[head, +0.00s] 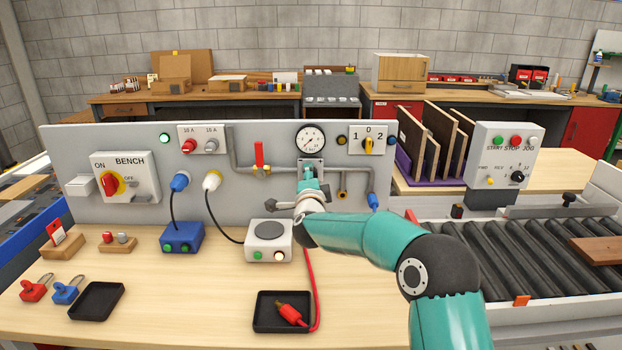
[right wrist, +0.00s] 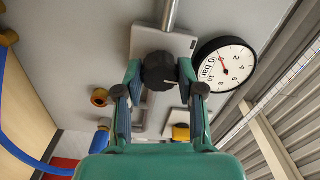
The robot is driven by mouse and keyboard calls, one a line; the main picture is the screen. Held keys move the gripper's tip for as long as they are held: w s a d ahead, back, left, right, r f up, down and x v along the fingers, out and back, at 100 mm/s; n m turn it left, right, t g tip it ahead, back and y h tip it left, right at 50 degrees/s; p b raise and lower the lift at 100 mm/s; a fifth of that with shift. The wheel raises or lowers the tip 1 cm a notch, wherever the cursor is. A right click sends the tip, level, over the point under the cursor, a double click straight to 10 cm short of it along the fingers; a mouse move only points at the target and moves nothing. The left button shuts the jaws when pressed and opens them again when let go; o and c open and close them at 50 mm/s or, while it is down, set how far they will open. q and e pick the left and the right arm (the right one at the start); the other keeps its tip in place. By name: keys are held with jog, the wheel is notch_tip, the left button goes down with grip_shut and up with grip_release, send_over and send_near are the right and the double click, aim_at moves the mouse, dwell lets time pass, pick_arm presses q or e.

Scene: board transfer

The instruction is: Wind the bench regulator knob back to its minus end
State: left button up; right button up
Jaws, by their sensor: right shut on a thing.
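The regulator knob (right wrist: 160,70) is a dark, ribbed knob on a grey plate (right wrist: 165,42) in the right wrist view. My right gripper (right wrist: 160,80) has one finger on each side of the knob and is shut on it. In the head view my right gripper (head: 309,180) is at the regulator under the round gauge, and its fingers and wrist hide the knob. The pressure gauge (head: 310,139) has a white face; it also shows beside the knob in the right wrist view (right wrist: 225,66). I cannot read its needle exactly. My left gripper is not in view.
A pipe (head: 262,171) with a red valve handle (head: 259,154) runs left of the regulator. A 1-0-2 selector (head: 368,146) sits right of the gauge. A black tray (head: 263,322) with a red hose connector (head: 290,314) lies on the bench below.

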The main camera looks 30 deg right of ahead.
jog(key=shift+s+f+n+p, duration=0.15)
jog(key=shift+n+p, duration=1.45)
jog(key=shift+n, duration=3)
jog(key=shift+w+f+n+p, duration=0.15)
jog(key=shift+n+p, duration=1.5)
jog(key=shift+n, duration=2.95)
jog(key=shift+s+f+n+p, duration=0.15)
jog(key=shift+n+p, duration=1.45)
jog(key=shift+n, duration=3)
jog(key=shift+f, duration=0.1)
jog(key=o, duration=1.1)
jog(key=shift+o, duration=0.2)
jog(key=shift+r, duration=0.25)
